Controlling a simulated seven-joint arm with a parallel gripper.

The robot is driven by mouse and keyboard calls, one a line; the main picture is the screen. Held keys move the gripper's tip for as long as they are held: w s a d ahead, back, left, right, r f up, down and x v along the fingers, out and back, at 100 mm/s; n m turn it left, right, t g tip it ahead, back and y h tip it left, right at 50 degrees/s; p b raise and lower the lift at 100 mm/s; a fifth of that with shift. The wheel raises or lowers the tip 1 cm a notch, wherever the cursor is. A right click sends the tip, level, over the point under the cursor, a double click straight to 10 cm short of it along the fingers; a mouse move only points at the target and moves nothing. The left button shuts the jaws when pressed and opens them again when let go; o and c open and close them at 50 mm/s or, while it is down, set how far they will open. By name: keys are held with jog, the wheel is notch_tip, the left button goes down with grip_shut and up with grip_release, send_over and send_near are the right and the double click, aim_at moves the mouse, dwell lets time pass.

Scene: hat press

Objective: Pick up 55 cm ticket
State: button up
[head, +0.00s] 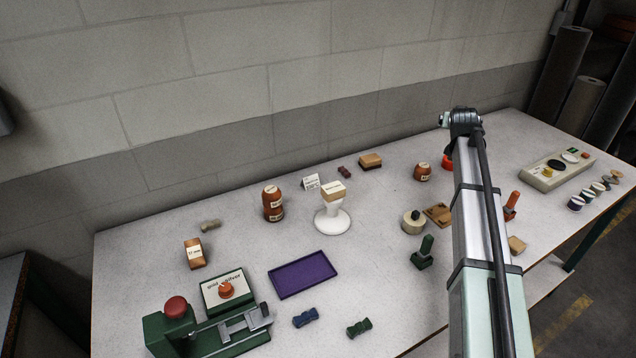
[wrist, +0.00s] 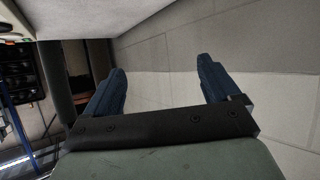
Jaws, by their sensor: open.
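A small white card (head: 311,182) with dark print, too small to read surely, stands on the table near the wall. It looks like the ticket, and it stands between a brown jar and a white stand. My gripper (wrist: 160,84) shows only in the wrist view. Its two blue fingers are wide apart with nothing between them. The wrist view faces the block wall and the table's edge, and the card is not in it. In the head view my arm rises at the right, and the gripper cannot be seen there.
Near the card are the brown jar (head: 273,205), the white stand (head: 333,222) with a tan block on top, and a dark red bow (head: 344,172). A purple tray (head: 302,274) and green press (head: 175,330) are in front.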

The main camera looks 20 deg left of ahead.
jog(key=s+a+f+n+g+y, duration=0.15)
jog(key=s+a, duration=0.25)
jog(key=a, duration=0.6)
jog(key=s+a+f+n+g+y, duration=0.1)
jog(key=s+a+n+g, duration=0.25)
jog(key=a, duration=0.75)
jog(key=n+g+y, duration=0.2)
jog(key=n+g, duration=0.3)
send_near(310, 177)
jog(key=shift+h, duration=0.25)
jog(key=x, duration=1)
jog(key=shift+w+a, duration=0.2)
jog(key=shift+a, duration=0.05)
jog(key=c, duration=1.1)
